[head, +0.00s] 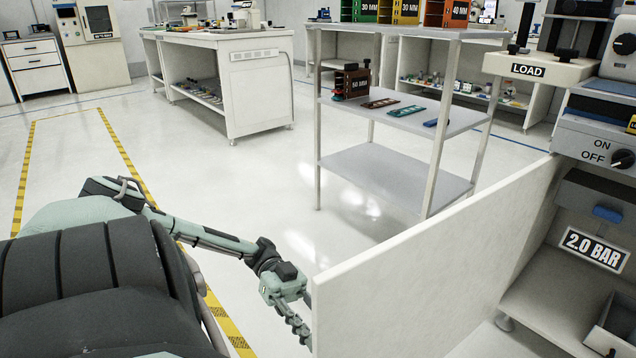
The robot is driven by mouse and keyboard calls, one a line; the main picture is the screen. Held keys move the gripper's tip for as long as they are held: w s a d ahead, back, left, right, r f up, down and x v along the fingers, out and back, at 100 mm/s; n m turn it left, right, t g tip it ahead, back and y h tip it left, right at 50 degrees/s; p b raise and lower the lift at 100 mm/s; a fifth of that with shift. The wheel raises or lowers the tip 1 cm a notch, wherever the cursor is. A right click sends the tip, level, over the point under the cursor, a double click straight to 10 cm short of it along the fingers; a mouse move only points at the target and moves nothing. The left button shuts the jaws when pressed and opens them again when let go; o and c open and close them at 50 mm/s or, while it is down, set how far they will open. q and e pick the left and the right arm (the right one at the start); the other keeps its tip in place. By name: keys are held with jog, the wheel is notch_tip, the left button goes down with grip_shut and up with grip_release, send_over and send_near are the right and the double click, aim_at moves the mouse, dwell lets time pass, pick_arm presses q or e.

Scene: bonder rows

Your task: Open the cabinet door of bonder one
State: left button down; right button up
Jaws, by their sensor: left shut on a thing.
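The cabinet door (430,265) is a white panel standing swung out from the bonder (590,130) at the right. The bonder carries a LOAD label and an ON/OFF knob. The cabinet interior (560,290) shows open behind the door, with a 2.0 BAR label inside. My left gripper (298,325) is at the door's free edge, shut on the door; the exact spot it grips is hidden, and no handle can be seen. My right gripper is not in view.
A shelf rack (400,115) with bins and small parts stands behind the door. A white workbench (235,80) is further back at left. The floor between them is clear, with yellow-black tape (120,150) at left. A blue-handled part (607,214) is in the cabinet.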

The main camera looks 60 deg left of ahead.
pick_arm(q)
jog(key=c, duration=1.2)
grip_release()
jog(key=a, duration=0.7)
jog(key=shift+w+a, duration=0.15)
jog(key=shift+a, duration=0.1)
